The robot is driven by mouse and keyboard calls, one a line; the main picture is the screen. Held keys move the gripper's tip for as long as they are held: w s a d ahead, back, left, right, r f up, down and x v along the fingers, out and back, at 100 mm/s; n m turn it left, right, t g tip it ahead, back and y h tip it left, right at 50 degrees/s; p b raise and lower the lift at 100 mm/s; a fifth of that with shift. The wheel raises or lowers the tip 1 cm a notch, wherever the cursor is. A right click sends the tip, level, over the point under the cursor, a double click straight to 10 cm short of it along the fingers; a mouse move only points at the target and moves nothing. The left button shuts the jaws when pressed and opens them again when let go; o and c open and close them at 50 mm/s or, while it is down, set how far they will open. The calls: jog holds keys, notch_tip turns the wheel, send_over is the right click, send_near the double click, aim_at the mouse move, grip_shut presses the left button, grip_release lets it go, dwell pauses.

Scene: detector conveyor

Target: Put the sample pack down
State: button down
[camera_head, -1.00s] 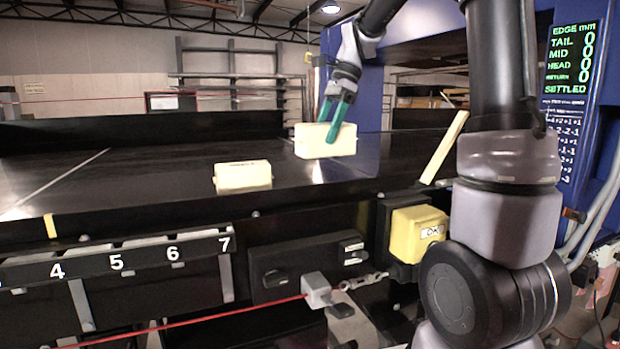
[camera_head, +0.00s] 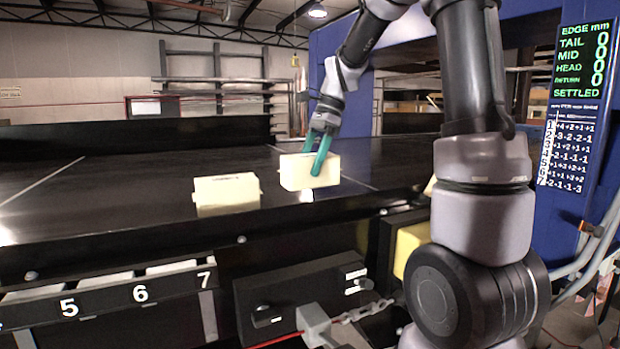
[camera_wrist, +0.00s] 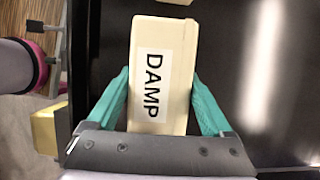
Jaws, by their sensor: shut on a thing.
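My gripper (camera_head: 317,156) has green fingers shut on a cream sample pack (camera_head: 297,172). In the wrist view the pack (camera_wrist: 174,45) lies between the two fingers (camera_wrist: 160,95), with a white label reading DAMP facing the camera. The pack is over the black conveyor belt (camera_head: 110,200); I cannot tell whether its underside touches the belt. A second cream pack (camera_head: 227,190) sits on the belt just to the left, a small gap apart.
Numbered slots (camera_head: 105,299) line the conveyor's front. A yellow box (camera_head: 410,245) is below the belt edge. A blue frame with a display (camera_head: 583,62) reading zeros and SETTLED stands right. The belt's left part is clear.

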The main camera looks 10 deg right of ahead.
jog(key=shift+f, duration=1.75)
grip_release()
jog(key=shift+f, duration=0.15)
jog(key=v, duration=1.1)
jog(key=shift+r, duration=0.3)
jog(key=shift+d+r, duration=0.1)
jog(key=shift+r, duration=0.15)
jog(key=shift+s+r, duration=0.2)
jog(key=shift+s, duration=0.05)
jog(key=s+d+f+n+t+h, duration=0.1)
jog(key=s+n+t, duration=0.7)
jog(key=s, duration=1)
jog(key=f+n+h, duration=0.1)
jog(key=n, duration=0.2)
jog(key=shift+s+d+n+h, duration=0.2)
jog(key=shift+n+h, duration=0.1)
jog(key=shift+n, duration=0.1)
